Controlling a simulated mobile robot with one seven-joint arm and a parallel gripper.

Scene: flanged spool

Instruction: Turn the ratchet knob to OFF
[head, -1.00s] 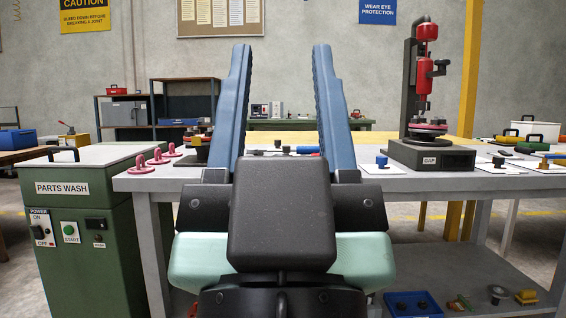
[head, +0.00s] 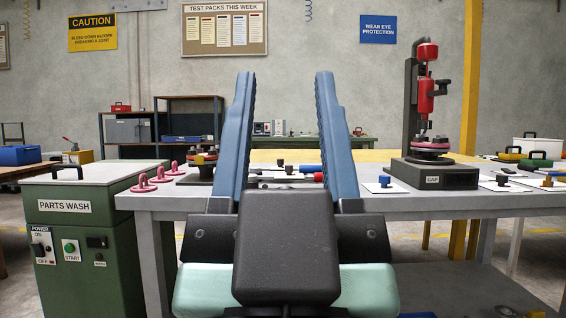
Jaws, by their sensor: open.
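No knob in the head view can be read as the ratchet knob with certainty. A red-and-black upright press (head: 427,95) stands on a dark base marked GAP (head: 433,180) at the right of the grey workbench (head: 400,205). A small black knob shows on the POWER ON/OFF panel (head: 42,245) of the green parts washer (head: 85,235) at left. My gripper (head: 285,75) is open and empty, its two blue fingers pointing up and forward in front of the bench, apart from everything. My gripper hides part of the bench middle.
Pink handled pieces (head: 144,184) lie at the bench's left. A blue-knobbed piece on a white card (head: 385,182) is right of my fingers. Several small parts lie between the fingers and at the far right. Yellow post (head: 470,100) stands behind the press.

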